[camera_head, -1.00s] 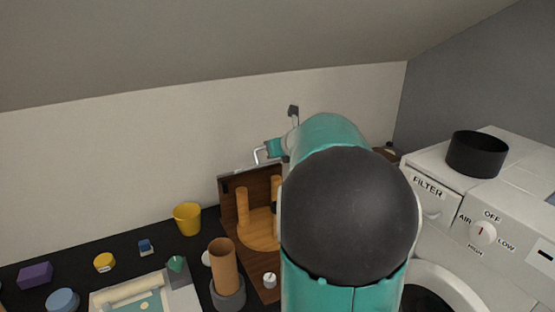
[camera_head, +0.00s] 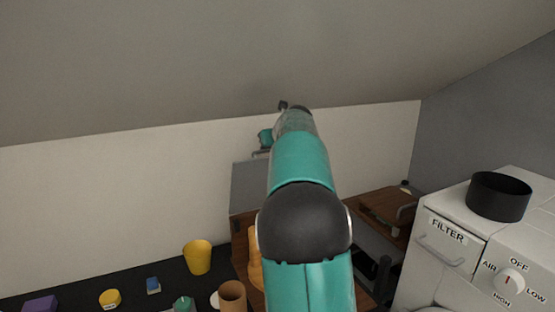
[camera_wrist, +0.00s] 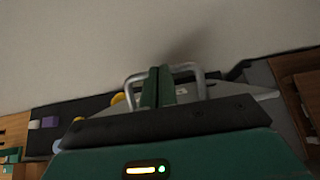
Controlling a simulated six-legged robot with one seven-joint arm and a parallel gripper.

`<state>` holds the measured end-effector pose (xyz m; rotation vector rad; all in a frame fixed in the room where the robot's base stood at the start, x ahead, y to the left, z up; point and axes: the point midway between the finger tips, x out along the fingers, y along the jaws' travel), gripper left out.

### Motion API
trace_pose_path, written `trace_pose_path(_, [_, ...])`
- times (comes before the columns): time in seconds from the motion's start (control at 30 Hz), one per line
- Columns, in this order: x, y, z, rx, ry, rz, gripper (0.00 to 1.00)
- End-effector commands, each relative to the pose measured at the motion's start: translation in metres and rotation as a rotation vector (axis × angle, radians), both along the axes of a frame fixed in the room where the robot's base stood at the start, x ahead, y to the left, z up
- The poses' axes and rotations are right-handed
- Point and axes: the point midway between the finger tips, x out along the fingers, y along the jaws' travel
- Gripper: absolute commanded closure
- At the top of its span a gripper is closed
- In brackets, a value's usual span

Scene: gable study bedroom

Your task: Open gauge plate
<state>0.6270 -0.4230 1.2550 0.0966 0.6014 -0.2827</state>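The gauge plate (camera_head: 249,186) appears to be the flat grey panel at the back of a wooden case, left of my arm in the head view. It stands raised, with its face visible. A metal loop handle (camera_wrist: 199,82) shows in the wrist view. My green gripper (camera_wrist: 158,86) has its two fingers close together across the handle's bar and appears shut on it. In the head view my gripper (camera_head: 265,139) is small and far, at the plate's top edge. My arm hides the plate's right side and part of the case.
A yellow cup (camera_head: 197,257), a brown cylinder (camera_head: 232,296) and small blocks stand on the black counter at left. A white machine (camera_head: 462,235) with a black pot (camera_head: 498,196) stands at right. A wooden box (camera_head: 385,213) lies right of my arm. The sloped ceiling is close above.

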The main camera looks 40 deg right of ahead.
Motion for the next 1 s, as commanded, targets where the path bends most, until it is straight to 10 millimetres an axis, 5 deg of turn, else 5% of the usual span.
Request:
trace_pose_path(0.37, [0.035, -0.011, 0.009, -0.001, 0.0, -0.001, 1.0])
trace_pose_path(1.0, [0.039, -0.012, 0.011, 0.0, 0.0, 0.0, 1.0])
